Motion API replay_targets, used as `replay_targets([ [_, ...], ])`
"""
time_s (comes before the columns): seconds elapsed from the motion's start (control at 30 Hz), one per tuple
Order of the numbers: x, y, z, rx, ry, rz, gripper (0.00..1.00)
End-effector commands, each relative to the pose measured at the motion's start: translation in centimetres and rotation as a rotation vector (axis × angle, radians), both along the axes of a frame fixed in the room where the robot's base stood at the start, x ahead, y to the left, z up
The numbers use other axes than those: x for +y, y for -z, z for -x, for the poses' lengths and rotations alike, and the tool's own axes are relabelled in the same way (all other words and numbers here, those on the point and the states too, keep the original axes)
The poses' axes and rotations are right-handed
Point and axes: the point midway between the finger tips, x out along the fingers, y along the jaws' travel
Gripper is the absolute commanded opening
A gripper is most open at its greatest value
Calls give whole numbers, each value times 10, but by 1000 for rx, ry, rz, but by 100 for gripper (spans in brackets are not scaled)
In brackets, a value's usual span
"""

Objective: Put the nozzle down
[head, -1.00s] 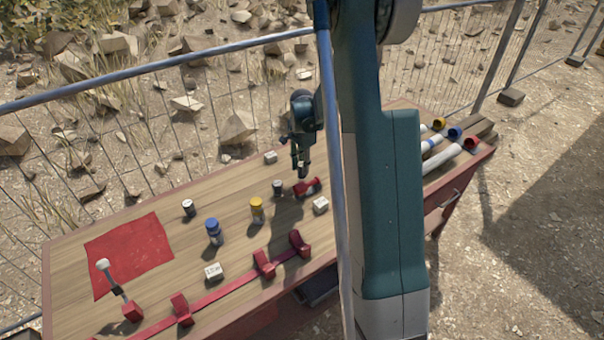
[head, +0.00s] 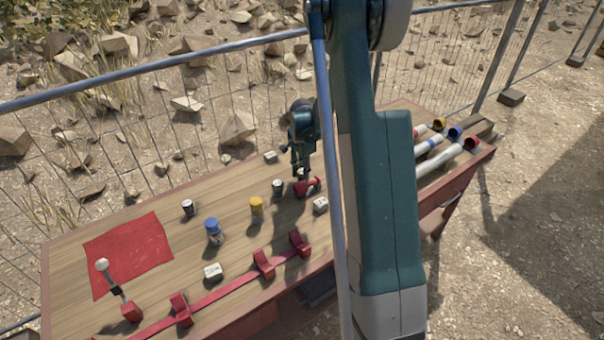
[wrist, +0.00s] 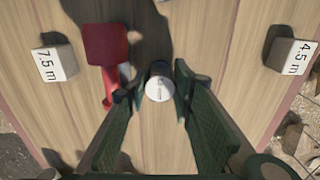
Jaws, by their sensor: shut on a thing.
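My gripper (head: 300,174) points down over the right half of the table in the head view. In the wrist view, my gripper's fingers (wrist: 158,95) are shut on a small nozzle (wrist: 160,88) with a round white end face bearing small print. The nozzle's end faces the wrist camera, so it looks upright between the fingertips. In the head view it is mostly hidden by the gripper. I cannot tell whether its lower end touches the wood.
A red piece (head: 307,187) lies close by; it also shows in the wrist view (wrist: 106,45). Label blocks "7.5 m" (wrist: 54,63) and "4.5 m" (wrist: 291,56) flank the gripper. A red mat (head: 130,253) lies farther left.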

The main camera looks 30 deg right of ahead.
Motion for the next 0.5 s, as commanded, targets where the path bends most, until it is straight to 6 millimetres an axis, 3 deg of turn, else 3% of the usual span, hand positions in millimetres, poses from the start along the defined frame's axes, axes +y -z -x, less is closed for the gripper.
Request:
replay_targets([
  [0.03, 0, 2, 0, 0, 0, 0, 25],
  [0.13, 0, 1, 0, 0, 0, 0, 38],
  [0.5, 0, 0, 0, 0, 0, 0, 39],
])
